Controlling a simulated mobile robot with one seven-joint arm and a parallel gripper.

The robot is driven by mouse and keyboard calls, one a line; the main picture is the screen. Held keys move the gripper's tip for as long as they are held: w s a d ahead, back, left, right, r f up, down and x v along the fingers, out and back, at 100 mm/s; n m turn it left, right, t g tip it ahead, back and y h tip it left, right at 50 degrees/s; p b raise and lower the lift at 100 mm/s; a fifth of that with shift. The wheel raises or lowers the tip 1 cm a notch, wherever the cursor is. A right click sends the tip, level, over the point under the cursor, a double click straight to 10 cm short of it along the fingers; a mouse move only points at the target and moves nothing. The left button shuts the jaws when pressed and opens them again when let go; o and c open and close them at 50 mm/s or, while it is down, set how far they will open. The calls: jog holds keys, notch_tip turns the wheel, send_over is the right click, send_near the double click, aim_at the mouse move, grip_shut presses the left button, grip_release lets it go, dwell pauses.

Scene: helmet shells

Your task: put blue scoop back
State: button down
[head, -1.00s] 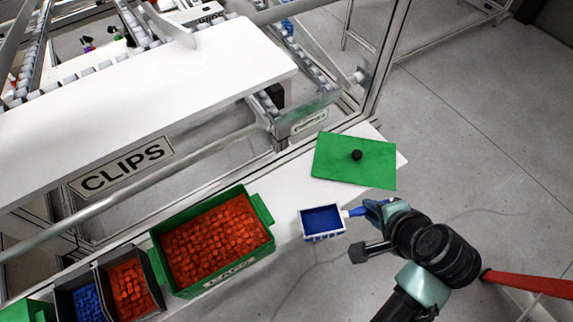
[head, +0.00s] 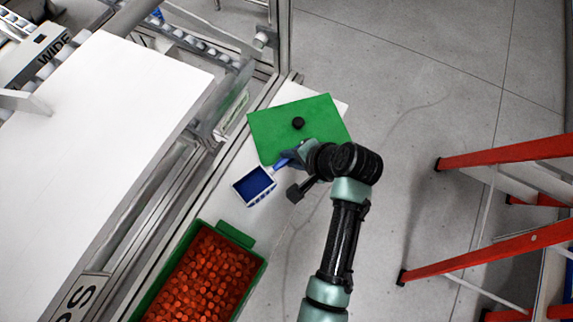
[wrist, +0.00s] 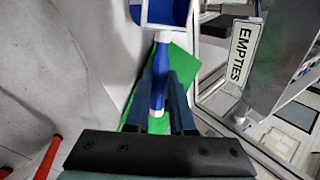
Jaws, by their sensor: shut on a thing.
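My gripper (head: 294,160) is shut on the handle of the blue scoop (head: 254,186). The scoop's blue tray with a pale rim looks empty in the head view and points left, away from my gripper. In the wrist view the blue and white handle (wrist: 160,72) runs between the fingers of my gripper (wrist: 162,88), and the tray is cut off at the top edge. The scoop appears held above the white shelf, beside a green lid; its exact height is unclear.
The green lid (head: 270,125) with a black knob lies on the white shelf (head: 222,208). A green bin (head: 238,233) full of orange-red pieces stands at lower left. A white table (head: 130,90) and metal frame are at left. Orange-red barrier legs (head: 500,153) stand at right on open floor.

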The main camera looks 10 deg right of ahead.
jog(key=shift+f, duration=2.65)
jog(key=shift+f, duration=0.15)
jog(key=c, duration=0.8)
grip_release()
jog(key=shift+r, duration=0.2)
